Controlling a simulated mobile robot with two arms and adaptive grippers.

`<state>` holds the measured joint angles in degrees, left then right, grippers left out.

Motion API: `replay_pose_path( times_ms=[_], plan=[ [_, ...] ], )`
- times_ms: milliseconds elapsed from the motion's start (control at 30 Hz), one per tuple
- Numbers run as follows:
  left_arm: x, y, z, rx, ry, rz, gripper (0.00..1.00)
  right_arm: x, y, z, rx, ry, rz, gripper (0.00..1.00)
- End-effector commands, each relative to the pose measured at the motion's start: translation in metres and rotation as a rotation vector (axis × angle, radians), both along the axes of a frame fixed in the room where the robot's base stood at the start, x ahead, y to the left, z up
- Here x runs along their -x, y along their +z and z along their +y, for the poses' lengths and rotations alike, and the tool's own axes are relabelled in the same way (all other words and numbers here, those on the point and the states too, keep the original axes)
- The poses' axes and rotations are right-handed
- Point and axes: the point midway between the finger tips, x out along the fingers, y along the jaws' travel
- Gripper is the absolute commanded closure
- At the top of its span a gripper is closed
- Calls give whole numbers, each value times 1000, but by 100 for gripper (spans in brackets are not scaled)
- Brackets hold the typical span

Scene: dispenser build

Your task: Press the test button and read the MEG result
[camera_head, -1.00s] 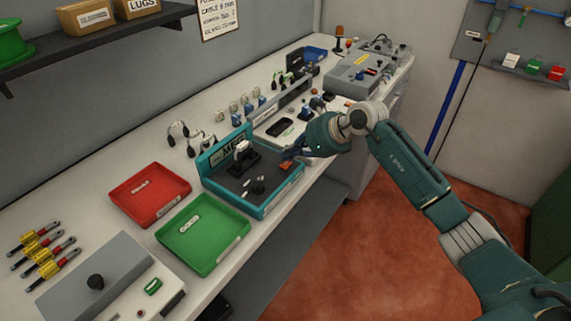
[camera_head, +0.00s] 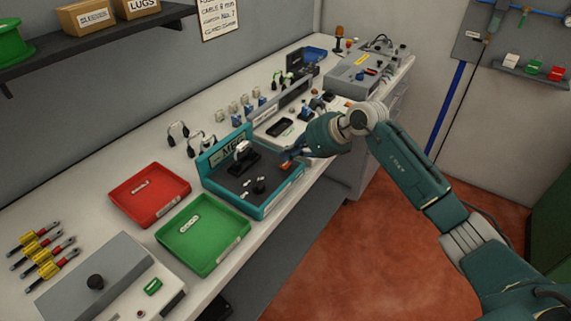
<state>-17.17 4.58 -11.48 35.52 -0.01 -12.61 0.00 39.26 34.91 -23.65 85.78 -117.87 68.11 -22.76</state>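The teal MEG tester (camera_head: 262,209) stands on the bench, with a dark top and an upright back panel (camera_head: 226,150) marked MEG. The panel's reading is too small to make out. A small orange-red button (camera_head: 286,165) is at the tester's right side. My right gripper (camera_head: 290,158) points down-left, its fingertips at or just above the button; contact cannot be told. Its fingers are small and dark, so whether they are open or shut is unclear. My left gripper is out of view.
A red tray (camera_head: 183,198) and a green tray (camera_head: 241,234) lie left and front of the tester. Tools and a grey machine (camera_head: 362,72) crowd the bench behind my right arm.

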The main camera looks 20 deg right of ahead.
Motion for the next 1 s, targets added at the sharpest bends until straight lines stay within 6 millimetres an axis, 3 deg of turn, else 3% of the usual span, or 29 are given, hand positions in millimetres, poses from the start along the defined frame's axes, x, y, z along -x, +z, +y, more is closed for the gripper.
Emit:
replay_pose_path(
  times_ms=[1000],
  plan=[
    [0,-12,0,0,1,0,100,0,-13,0,1,-1,0,100]
  ],
)
